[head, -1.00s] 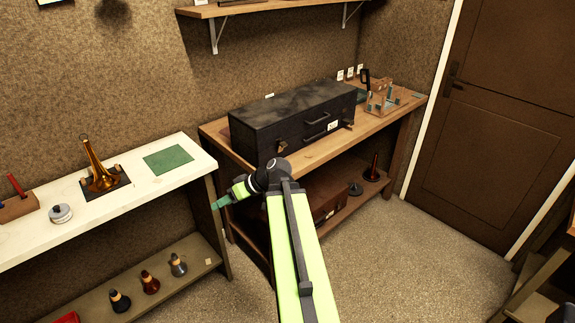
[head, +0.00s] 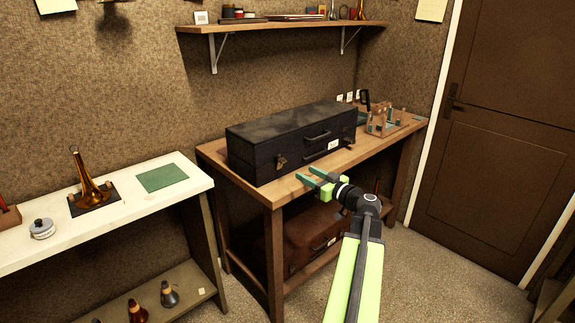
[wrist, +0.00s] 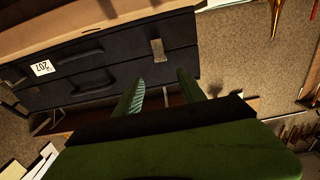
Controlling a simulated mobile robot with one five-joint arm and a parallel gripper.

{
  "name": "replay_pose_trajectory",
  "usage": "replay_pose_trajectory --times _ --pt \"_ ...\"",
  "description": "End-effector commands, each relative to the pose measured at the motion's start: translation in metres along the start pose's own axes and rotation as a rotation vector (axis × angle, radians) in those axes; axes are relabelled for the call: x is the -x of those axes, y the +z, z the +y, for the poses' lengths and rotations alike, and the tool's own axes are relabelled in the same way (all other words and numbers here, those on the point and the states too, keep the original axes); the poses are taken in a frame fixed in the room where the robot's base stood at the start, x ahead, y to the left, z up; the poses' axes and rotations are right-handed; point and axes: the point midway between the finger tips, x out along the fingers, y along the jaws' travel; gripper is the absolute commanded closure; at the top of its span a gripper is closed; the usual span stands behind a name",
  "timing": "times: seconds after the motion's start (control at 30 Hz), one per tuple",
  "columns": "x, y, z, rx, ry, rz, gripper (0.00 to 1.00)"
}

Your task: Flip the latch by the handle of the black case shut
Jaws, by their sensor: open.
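The black case (head: 290,130) lies on the wooden bench, its front facing me. A small metal latch (head: 281,160) sits on the left part of its front; I cannot tell clearly how its flap stands. A carrying handle (head: 318,136) is right of it, and a white label (head: 333,145) is near the right end. My gripper (head: 314,181) is open and empty, in front of the bench edge and apart from the case. In the wrist view, the latch (wrist: 158,50) shows just beyond my open fingers (wrist: 160,95), with the label (wrist: 42,67) at the left.
A wooden jig (head: 385,122) stands on the bench right of the case. A brown case (head: 310,232) lies on the bench's lower shelf. A white table (head: 130,203) with a brass horn part (head: 90,185) and a green mat (head: 162,177) is at the left. Floor right of the bench is clear.

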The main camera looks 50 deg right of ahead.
Motion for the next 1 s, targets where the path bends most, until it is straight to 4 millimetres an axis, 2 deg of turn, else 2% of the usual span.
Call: replay_pose_trajectory --times 0.03,0.2,0.4,0.57,0.83,1.0 --pt "-0.015 0.000 0.002 0.000 -0.003 0.000 0.53" --pt "-0.058 0.000 0.001 0.000 -0.003 0.000 0.53" --pt "-0.095 0.000 0.001 -0.001 -0.002 -0.001 0.53" --pt "-0.108 0.000 -0.001 -0.001 -0.002 -0.001 0.53" --pt "-0.109 0.000 -0.001 -0.001 -0.001 -0.001 0.53" --pt "-0.109 0.000 -0.001 -0.001 -0.002 -0.001 0.74"
